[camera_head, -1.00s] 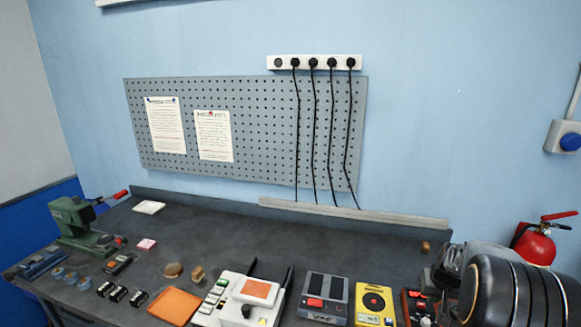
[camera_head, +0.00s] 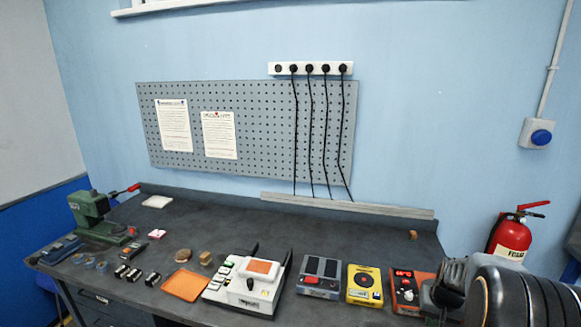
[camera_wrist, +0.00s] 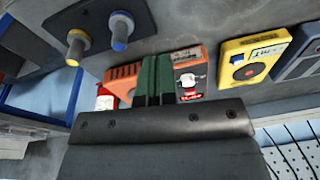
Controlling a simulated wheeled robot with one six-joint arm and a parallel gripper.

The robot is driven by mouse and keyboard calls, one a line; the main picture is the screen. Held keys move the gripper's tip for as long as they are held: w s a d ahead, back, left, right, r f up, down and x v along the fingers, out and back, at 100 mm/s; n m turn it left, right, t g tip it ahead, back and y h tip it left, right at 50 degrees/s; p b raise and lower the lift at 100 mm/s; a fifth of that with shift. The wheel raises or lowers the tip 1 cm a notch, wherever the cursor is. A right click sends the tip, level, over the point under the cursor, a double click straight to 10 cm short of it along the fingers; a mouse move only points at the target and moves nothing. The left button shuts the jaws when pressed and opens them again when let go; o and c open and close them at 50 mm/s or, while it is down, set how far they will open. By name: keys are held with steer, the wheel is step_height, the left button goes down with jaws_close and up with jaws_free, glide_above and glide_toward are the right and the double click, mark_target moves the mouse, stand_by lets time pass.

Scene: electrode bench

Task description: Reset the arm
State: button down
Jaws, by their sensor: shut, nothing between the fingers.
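My gripper shows in the wrist view, its two green-faced fingers (camera_wrist: 153,75) together with nothing between them. Behind the fingers in that view is the orange device (camera_wrist: 122,80) with a dark panel. In the head view my arm fills the lower right corner and hides part of the bench there; the fingers cannot be made out. The orange device (camera_head: 408,290) stands just left of my arm, and its right side is partly covered. I cannot tell from the pictures how far the fingers are from it.
A yellow device (camera_head: 366,284), a grey device (camera_head: 320,277) and a white machine (camera_head: 243,284) line the bench front. An orange tray (camera_head: 186,285) and a green press (camera_head: 92,212) are farther left. A fire extinguisher (camera_head: 510,236) is at right. The bench's back middle is clear.

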steer(key=s+a+r+n+t, duration=0.1)
steer(key=s+a+r+n, duration=0.1)
steer(key=s+a+r, duration=0.4)
steer(key=s+a+r+n+t, duration=0.1)
steer(key=s+a+r, duration=0.6)
steer(key=a, duration=0.7)
steer(key=shift+s+a+n+t, duration=0.4)
steer(key=shift+s+n, duration=0.2)
steer(key=shift+s, duration=0.15)
steer(key=shift+r, duration=0.1)
stand_by(5.2)
